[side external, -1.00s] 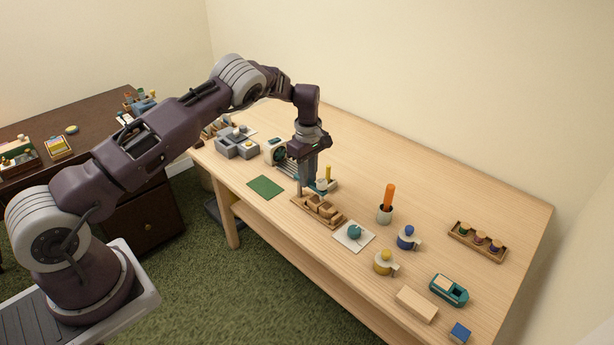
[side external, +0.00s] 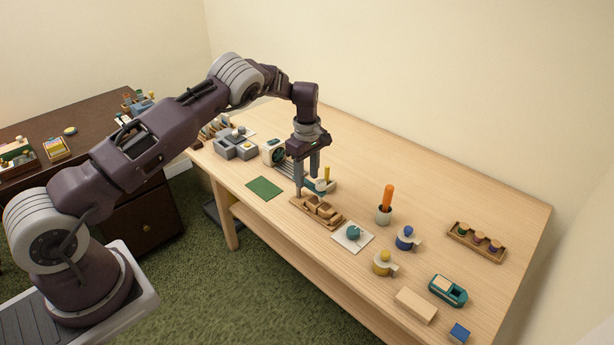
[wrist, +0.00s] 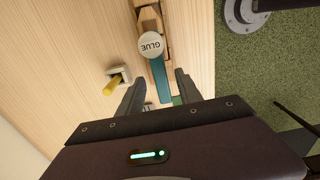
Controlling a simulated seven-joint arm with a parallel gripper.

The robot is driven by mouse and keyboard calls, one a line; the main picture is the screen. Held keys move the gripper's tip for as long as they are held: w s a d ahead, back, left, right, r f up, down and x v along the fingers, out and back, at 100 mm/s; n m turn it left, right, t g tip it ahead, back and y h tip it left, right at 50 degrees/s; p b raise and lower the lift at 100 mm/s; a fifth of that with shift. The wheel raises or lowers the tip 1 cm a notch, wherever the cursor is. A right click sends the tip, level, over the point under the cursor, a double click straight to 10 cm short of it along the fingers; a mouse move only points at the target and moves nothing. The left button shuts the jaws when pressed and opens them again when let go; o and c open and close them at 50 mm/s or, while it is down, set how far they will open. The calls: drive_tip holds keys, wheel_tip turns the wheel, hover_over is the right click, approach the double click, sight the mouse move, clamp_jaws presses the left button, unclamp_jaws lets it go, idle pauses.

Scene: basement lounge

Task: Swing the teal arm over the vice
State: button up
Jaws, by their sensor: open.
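In the wrist view, the teal arm (wrist: 160,80) runs from beneath a round white cap marked GLUE (wrist: 150,45), pointing away from the wooden vice (wrist: 148,19). In the side view the vice (side external: 320,212) is a low wooden piece with blocks near the table's front edge, and the teal arm is hard to make out behind my fingers. My gripper (side external: 306,181) is open, fingers down, just beyond the vice's left end. In the wrist view my gripper (wrist: 160,78) has one finger on each side of the teal arm; contact cannot be told.
A yellow peg (wrist: 112,85) on a pale base stands beside the fingers. A green mat (side external: 264,188) lies left of the vice. A white plate with a teal knob (side external: 353,232) lies to its right, then a cup with an orange stick (side external: 384,214). The table's back is clear.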

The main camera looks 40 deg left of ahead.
wheel_tip(320, 180, up, 7)
drive_tip(key=shift+f, duration=0.1)
wheel_tip(320, 180, up, 10)
drive_tip(key=f+m+t, duration=0.1)
drive_tip(key=m, duration=0.1)
hover_over(307, 182)
drive_tip(key=s+d, duration=0.1)
drive_tip(key=s, duration=0.1)
drive_tip(key=s+d+r+m+t+h, duration=0.1)
drive_tip(key=s+d+r+m, duration=0.2)
drive_tip(key=s+r, duration=0.45)
drive_tip(key=s+d+r+m+t, duration=0.1)
drive_tip(key=s+d+r+m, duration=0.25)
drive_tip(key=s+r, duration=0.4)
drive_tip(key=s+d+m+t, duration=0.1)
drive_tip(key=s+m, duration=0.4)
drive_tip(key=s, duration=0.6)
drive_tip(key=s+d+m+t+y, duration=0.1)
drive_tip(key=s+d+m, duration=0.2)
drive_tip(key=s, duration=0.9)
drive_tip(key=shift+d+f+m+t, duration=0.25)
drive_tip(key=shift+d+m+t, duration=0.1)
drive_tip(key=shift+m, duration=0.5)
drive_tip(key=shift+w, duration=0.1)
